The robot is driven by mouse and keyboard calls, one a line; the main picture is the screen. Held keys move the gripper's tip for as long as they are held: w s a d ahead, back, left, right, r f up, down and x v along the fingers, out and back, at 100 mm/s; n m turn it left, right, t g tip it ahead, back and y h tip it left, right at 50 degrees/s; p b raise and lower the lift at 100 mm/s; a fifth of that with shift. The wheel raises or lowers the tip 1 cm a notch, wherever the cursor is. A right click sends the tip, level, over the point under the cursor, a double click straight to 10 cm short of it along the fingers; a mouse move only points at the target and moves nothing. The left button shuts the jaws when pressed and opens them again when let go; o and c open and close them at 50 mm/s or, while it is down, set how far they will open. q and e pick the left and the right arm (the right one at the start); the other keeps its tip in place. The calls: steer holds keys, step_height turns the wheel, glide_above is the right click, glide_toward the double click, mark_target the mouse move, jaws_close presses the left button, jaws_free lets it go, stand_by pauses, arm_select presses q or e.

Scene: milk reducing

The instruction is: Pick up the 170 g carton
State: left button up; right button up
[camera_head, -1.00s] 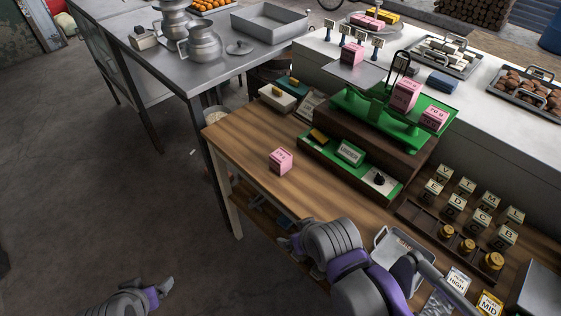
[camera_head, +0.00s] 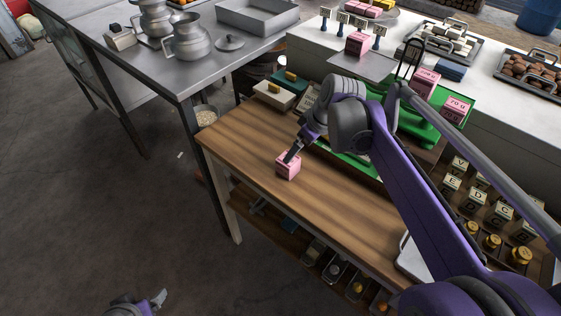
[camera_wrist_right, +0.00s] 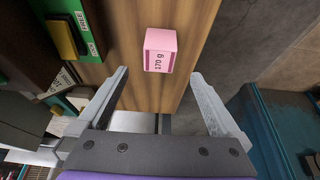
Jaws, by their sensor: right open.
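The pink 170 g carton (camera_head: 287,168) sits upright on the wooden table (camera_head: 330,205) near its left end. In the right wrist view the carton (camera_wrist_right: 160,50) shows its "170 g" label and lies ahead of the fingertips, between their lines. My right gripper (camera_head: 291,156) is over the carton in the head view, with a finger overlapping its top. In the right wrist view my right gripper (camera_wrist_right: 160,76) is open and empty, one finger on each side. My left gripper (camera_head: 158,298) is low at the bottom left, away from the table; its jaws are too small to judge.
A green balance scale (camera_head: 345,158), partly hidden by my right arm, stands behind the carton with more pink cartons (camera_head: 424,82) on it. Letter blocks (camera_head: 478,195) and brass weights (camera_head: 491,241) stand at the right. The tabletop around the carton is clear.

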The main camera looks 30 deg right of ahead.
mark_target(294, 163)
steer(key=x, duration=0.4)
steer(key=shift+f, duration=0.35)
steer(key=x, duration=0.5)
steer(key=shift+w+a+f, duration=0.1)
steer(key=shift+w+f, duration=0.15)
steer(key=shift+w, duration=0.1)
steer(key=shift+s, duration=0.1)
steer(key=shift+c, duration=0.2)
steer(key=shift+r, duration=0.1)
steer(key=c, duration=1.5)
